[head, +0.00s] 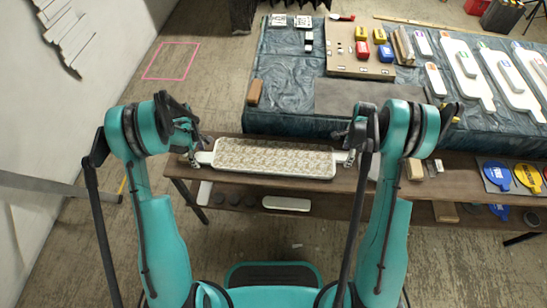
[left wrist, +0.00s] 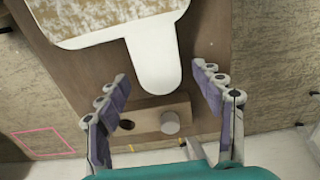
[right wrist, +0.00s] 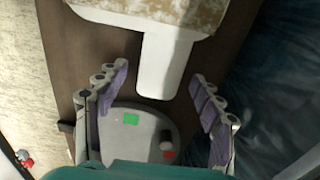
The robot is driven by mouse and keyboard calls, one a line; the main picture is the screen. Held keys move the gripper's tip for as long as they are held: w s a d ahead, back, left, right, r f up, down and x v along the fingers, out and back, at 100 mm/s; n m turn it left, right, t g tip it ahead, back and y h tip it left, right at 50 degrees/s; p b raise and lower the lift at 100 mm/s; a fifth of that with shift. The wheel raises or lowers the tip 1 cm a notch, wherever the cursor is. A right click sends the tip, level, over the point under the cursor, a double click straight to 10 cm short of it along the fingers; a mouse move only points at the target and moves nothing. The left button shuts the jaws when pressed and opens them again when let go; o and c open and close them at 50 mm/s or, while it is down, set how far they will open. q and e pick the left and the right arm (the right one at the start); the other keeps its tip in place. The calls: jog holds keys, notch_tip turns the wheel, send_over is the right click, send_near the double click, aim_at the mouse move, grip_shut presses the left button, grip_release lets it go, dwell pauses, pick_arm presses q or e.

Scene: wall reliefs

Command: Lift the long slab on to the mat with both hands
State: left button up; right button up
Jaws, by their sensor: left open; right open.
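The long slab (head: 275,158) has a mottled tan face, a white rim and a white tab at each end. It lies flat on a brown wooden bench. My left gripper (head: 197,157) is open at the slab's left tab; in the left wrist view its fingers (left wrist: 162,78) stand apart on either side of the tab (left wrist: 155,62). My right gripper (head: 347,157) is open at the right tab; in the right wrist view its fingers (right wrist: 159,77) flank that tab (right wrist: 160,62) with gaps. The dark grey mat (head: 365,96) lies bare on the blue-covered table behind.
The brown bench (head: 440,190) has a lower shelf with a white piece (head: 286,203). A tan board (head: 345,60) with coloured blocks and several white panels (head: 465,75) lie on the table beyond and right of the mat. A tan block (head: 255,92) sits at its left edge.

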pick_arm(q)
grip_shut()
pick_arm(e)
grip_shut()
pick_arm(q)
jog(key=shift+r, duration=0.15)
pick_arm(e)
jog(key=shift+r, duration=0.2)
